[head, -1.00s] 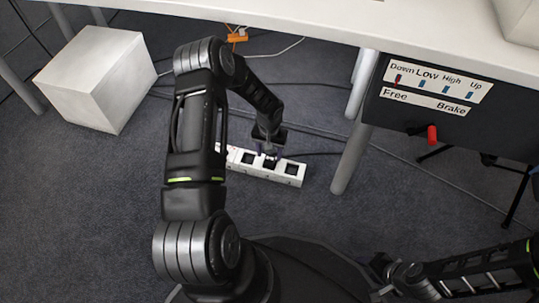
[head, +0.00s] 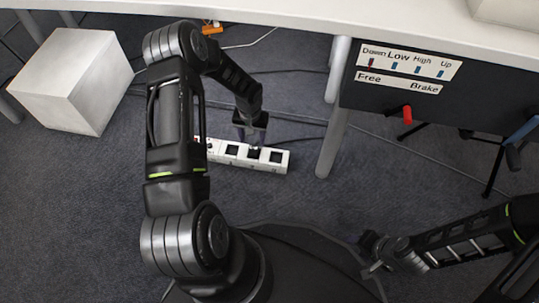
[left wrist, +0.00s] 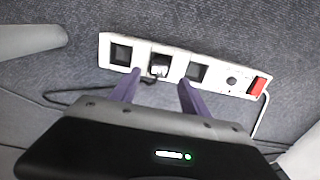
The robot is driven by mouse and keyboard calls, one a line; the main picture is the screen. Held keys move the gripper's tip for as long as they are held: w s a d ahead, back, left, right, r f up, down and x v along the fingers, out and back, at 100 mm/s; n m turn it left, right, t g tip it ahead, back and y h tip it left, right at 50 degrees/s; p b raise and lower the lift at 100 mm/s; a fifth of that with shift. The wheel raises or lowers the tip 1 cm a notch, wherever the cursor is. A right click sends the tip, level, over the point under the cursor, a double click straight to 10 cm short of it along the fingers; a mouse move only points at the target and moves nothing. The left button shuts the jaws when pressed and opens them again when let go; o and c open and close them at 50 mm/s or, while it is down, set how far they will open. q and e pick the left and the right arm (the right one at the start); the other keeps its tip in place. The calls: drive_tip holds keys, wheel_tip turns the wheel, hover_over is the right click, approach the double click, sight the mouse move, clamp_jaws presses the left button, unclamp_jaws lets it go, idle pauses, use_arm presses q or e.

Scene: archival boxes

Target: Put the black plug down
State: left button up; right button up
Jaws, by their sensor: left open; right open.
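The black plug (left wrist: 160,68) sits at a socket of the white power strip (left wrist: 225,84) in the left wrist view, with a dark cord running left from it. I cannot tell how deep it sits. The power strip also shows on the floor in the head view (head: 275,161). My left gripper (left wrist: 157,88) is open, its purple fingers apart on either side of the plug and just short of it. In the head view my left gripper (head: 253,144) is over the strip and the plug is hard to make out. My right gripper (head: 368,255) is open and empty at the lower right.
A white box (head: 70,80) stands on the carpet at the left. A table leg (head: 333,145) stands right of the strip. The white tabletop (head: 300,20) overhangs the back. A dark panel with labels (head: 410,75) hangs at the right. Cables cross the floor.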

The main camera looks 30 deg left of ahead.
use_arm(q)
drive_tip(key=s+d+f+m+h, duration=0.1)
drive_tip(key=s+d+h, duration=0.25)
drive_tip(key=d, duration=1.35)
drive_tip(key=s+d+r+t, duration=0.1)
drive_tip(key=s+d+r, duration=0.1)
drive_tip(key=s+d, duration=0.8)
drive_tip(key=s, duration=0.3)
drive_tip(key=shift+s+d+t, duration=0.4)
drive_tip(key=shift+r, duration=0.1)
drive_tip(key=s+d+r+p, duration=0.1)
drive_tip(key=r+p, duration=1.8)
drive_tip(key=s+d+r+m+g+p, duration=0.1)
drive_tip(key=s+r+p, duration=0.1)
drive_tip(key=r+p, duration=1.7)
drive_tip(key=shift+s+r+h+p, duration=0.25)
drive_tip(key=shift+r+h+p, duration=0.1)
drive_tip(key=shift+r, duration=0.05)
use_arm(e)
drive_tip(key=s+a+r, duration=0.1)
drive_tip(key=r, duration=1.8)
drive_tip(key=s+r+g, duration=0.1)
drive_tip(key=s+r, duration=0.1)
drive_tip(key=r, duration=1.7)
drive_tip(key=shift+s+a+r+n, duration=0.25)
drive_tip(key=shift+a+r+n, duration=0.05)
drive_tip(key=shift+a+r, duration=0.1)
